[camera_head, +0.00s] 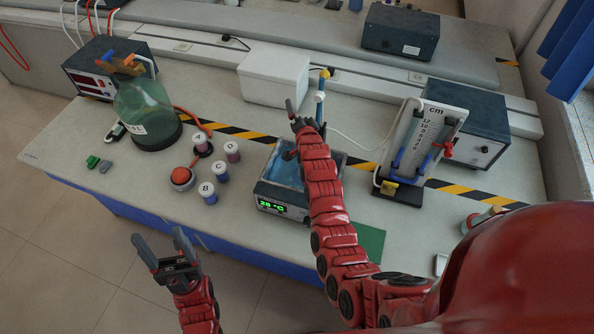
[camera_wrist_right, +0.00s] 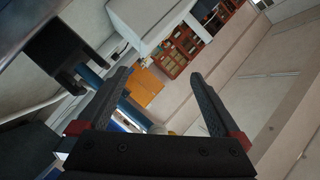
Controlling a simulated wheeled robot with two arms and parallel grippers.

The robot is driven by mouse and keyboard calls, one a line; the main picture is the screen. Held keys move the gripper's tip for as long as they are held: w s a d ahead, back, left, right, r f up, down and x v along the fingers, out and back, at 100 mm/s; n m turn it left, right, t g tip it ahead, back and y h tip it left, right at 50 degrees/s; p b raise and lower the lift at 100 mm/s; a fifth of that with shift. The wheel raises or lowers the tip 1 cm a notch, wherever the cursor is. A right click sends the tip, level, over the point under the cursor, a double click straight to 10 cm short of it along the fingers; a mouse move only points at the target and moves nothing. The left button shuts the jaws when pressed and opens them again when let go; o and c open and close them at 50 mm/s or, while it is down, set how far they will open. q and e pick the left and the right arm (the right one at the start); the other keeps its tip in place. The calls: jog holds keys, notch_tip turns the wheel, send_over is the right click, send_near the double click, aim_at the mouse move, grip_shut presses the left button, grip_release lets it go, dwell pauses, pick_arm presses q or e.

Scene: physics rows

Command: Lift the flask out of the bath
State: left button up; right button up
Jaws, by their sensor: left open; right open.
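The bath (camera_head: 268,202) is a grey box with a blue inside and a green 28 °C display, standing at the middle of the bench. My right arm crosses in front of it and hides much of its inside, so I cannot make out the flask. My right gripper (camera_head: 302,112) is above and behind the bath, beside an upright blue and white tube (camera_head: 320,98). In the right wrist view its fingers (camera_wrist_right: 160,76) are apart with nothing between them. My left gripper (camera_head: 158,236) is open and empty, in front of the bench and away from the bath.
A large green glass bottle (camera_head: 145,108) with a red hose stands left. Small labelled pots (camera_head: 208,193) and a red-topped round item (camera_head: 182,178) sit left of the bath. A white box (camera_head: 272,78) is behind; a scale board (camera_head: 425,130) stands right.

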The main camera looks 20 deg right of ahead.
jog(key=s+a+m+g+y, duration=0.1)
jog(key=s+m+g, duration=0.6)
jog(key=s+g, duration=0.6)
jog(key=f+b, duration=0.2)
jog(key=f, duration=0.1)
jog(key=w+f+g+b, duration=0.1)
jog(key=f+b, duration=0.2)
jog(key=f, duration=0.1)
jog(key=w+f+g+b, duration=0.1)
jog(key=f+b, duration=0.2)
jog(key=shift+w+f, duration=0.1)
jog(key=shift+f, duration=0.2)
jog(key=shift+f+b, duration=0.4)
jog(key=shift+f, duration=0.05)
jog(key=f+p, duration=0.3)
jog(key=shift+w+d+f, duration=0.1)
jog(key=shift+d+f, duration=0.1)
jog(key=shift+f, duration=0.05)
jog(key=shift+f+p, duration=0.35)
jog(key=shift+f, duration=0.5)
jog(key=shift+c, duration=0.3)
